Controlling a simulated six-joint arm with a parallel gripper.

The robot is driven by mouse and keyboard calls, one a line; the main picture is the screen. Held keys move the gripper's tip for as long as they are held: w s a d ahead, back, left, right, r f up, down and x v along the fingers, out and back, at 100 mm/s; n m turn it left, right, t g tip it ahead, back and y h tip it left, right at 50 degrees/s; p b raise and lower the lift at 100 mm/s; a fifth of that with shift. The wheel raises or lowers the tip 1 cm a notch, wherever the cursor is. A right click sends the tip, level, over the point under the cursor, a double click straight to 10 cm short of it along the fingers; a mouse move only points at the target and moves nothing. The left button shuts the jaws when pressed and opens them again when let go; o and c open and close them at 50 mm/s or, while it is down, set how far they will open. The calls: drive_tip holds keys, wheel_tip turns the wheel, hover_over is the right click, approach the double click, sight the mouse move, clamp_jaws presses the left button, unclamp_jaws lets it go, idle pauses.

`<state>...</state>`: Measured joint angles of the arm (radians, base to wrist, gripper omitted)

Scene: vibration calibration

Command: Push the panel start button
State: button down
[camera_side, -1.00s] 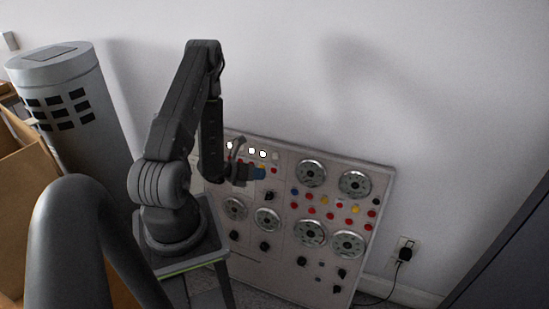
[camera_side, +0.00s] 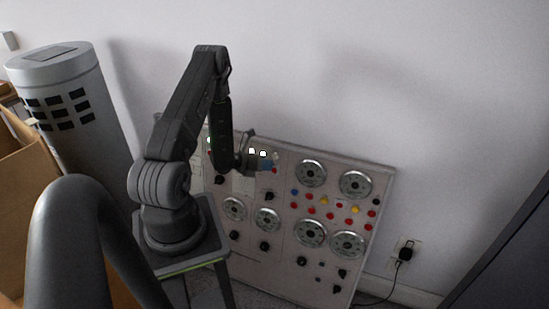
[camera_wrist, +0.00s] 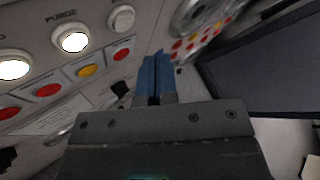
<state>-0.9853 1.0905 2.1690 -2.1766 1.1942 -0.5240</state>
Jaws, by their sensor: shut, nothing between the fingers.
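The control panel (camera_side: 285,275) leans against the wall, with dials, knobs and coloured buttons. Two white lit buttons show beside my gripper (camera_side: 267,164) in the side view. In the wrist view, a lit button (camera_wrist: 75,40) sits under the label "PURGE", another lit button (camera_wrist: 14,68) is at its left, and an unlit white button (camera_wrist: 122,18) is at its right. I cannot read which button is start. My gripper's blue fingers (camera_wrist: 155,75) are shut and empty, in front of the panel's upper part. I cannot tell whether they touch it. My arm hides part of the panel's upper left.
Red buttons (camera_wrist: 48,90) and a yellow button (camera_wrist: 88,70) lie below the white row. A grey cylinder (camera_side: 75,110) and a cardboard box (camera_side: 22,165) stand at the left. A plugged outlet (camera_side: 405,250) is on the wall at the right.

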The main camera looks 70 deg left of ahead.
drive_tip(key=shift+w+a+f, duration=0.2)
drive_tip(key=shift+w+a, duration=0.5)
drive_tip(key=shift+w, duration=0.05)
drive_tip(key=shift+w+a, duration=0.1)
drive_tip(key=shift+a, duration=0.05)
idle(1.5)
drive_tip(key=shift+w+a+f, duration=0.1)
drive_tip(key=shift+w+a, duration=0.05)
drive_tip(key=shift+w+a, duration=0.3)
idle(0.8)
drive_tip(key=shift+s+d, duration=0.55)
drive_tip(key=shift+s, duration=0.05)
idle(0.4)
drive_tip(key=shift+s+d+r, duration=0.35)
drive_tip(key=shift+s+d, duration=0.5)
drive_tip(key=shift+d, duration=0.05)
drive_tip(key=shift+s+d+r, duration=0.3)
drive_tip(key=shift+s+d, duration=0.55)
